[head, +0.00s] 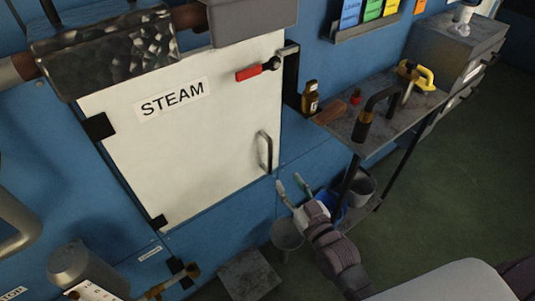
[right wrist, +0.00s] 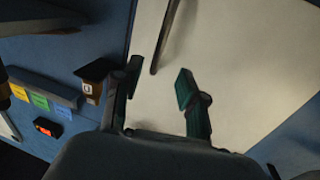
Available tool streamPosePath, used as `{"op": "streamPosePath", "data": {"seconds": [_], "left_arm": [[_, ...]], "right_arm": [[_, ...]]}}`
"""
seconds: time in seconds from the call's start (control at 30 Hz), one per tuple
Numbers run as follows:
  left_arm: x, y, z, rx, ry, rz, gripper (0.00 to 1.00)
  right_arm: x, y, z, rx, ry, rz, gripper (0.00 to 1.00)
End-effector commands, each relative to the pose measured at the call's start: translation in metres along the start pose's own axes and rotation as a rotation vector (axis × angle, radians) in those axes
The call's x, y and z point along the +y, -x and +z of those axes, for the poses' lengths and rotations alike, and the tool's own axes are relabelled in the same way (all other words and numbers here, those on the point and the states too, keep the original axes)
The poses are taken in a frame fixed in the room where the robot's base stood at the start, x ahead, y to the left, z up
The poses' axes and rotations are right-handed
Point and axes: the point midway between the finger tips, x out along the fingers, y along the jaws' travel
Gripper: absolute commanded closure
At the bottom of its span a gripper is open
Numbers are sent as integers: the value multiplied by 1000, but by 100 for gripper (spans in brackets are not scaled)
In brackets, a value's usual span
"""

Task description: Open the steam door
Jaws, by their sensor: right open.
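The steam door (head: 195,130) is a white panel with a "STEAM" label on the blue wall, and it looks shut. Black hinges sit on its left side. A metal bar handle (head: 264,151) stands near its lower right edge, and a red latch lever (head: 258,69) lies near its upper right corner. My right gripper (head: 289,186) is open and empty, below and right of the handle, apart from it. In the right wrist view, its two green-padded fingers (right wrist: 160,88) are spread, with the dark handle bar (right wrist: 165,37) beyond them against the white door (right wrist: 225,60).
A metal side table (head: 395,115) with bottles and a yellow-handled tool stands right of the door. Buckets (head: 360,188) sit beneath it. A pipe and valve (head: 178,280) stick out at lower left.

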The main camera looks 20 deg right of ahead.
Motion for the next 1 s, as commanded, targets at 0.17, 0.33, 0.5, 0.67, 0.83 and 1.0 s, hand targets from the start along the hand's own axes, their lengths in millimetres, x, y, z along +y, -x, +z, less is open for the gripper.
{"op": "streamPosePath", "data": {"seconds": [0.17,0.33,0.5,0.67,0.83,1.0], "left_arm": [[8,3,2,-3,2,10,60],[6,4,2,-3,1,8,60],[3,4,2,-4,-1,3,60],[2,4,2,-4,-1,2,60],[1,4,1,-3,-1,1,60],[1,4,1,-2,-1,1,60]], "right_arm": [[0,-39,-3,4,-1,0,59],[0,-75,-1,2,0,0,59],[0,-102,-1,1,0,0,59],[-1,-116,0,0,-1,-1,59],[-1,-120,0,-1,0,-1,59],[0,-120,0,-1,0,-1,59]]}}
